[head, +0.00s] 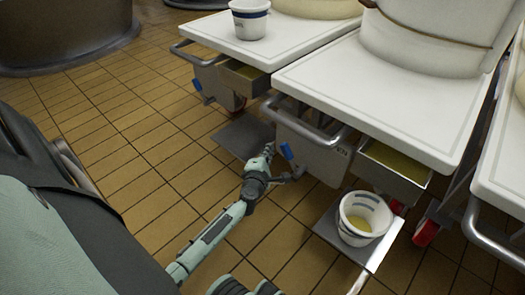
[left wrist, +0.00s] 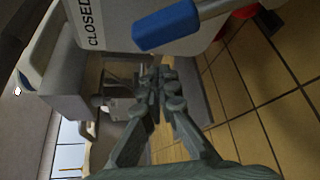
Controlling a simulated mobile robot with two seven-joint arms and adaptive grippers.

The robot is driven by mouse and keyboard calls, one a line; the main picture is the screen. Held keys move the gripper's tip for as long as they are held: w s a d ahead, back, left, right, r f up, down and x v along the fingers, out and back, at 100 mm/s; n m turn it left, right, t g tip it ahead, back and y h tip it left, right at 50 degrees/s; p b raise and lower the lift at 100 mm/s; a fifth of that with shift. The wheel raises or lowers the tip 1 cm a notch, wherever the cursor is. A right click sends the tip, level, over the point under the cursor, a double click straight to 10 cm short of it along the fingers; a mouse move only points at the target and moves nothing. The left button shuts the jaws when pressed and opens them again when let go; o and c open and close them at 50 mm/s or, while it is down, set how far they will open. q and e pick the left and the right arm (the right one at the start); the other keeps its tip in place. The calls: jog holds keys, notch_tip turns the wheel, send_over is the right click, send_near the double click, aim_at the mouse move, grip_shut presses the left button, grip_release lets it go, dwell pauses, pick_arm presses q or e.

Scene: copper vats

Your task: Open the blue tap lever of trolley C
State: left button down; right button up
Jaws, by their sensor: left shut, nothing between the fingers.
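The blue tap lever (head: 287,151) hangs below the push bar of the middle trolley (head: 385,82). No trolley letter is readable. In the left wrist view the blue lever (left wrist: 165,28) is large at the top, on a metal stem, beside a plate reading "CLOSED" (left wrist: 88,25). My left gripper (head: 268,152) is just left of the lever in the head view. In the left wrist view its fingers (left wrist: 163,82) are together and empty, below the lever. They look apart from it, though the depth gap is hard to judge.
A white bucket (head: 363,218) with yellowish liquid stands on a low plate (head: 330,232) right of my left arm. A metal tray (head: 395,172) sits under the middle trolley's top. Another trolley (head: 235,50) with a blue lever stands at left. Tiled floor at left is clear.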

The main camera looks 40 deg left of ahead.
aim_at(290, 159)
pick_arm(q)
jog(key=shift+w+d+r, duration=0.1)
jog(key=shift+d+r, duration=0.25)
jog(key=shift+d, duration=0.25)
jog(key=shift+d+r, duration=0.3)
jog(key=shift+d, duration=0.3)
jog(key=shift+d, duration=0.1)
jog(key=shift+d+r, duration=0.15)
jog(key=shift+d, duration=0.05)
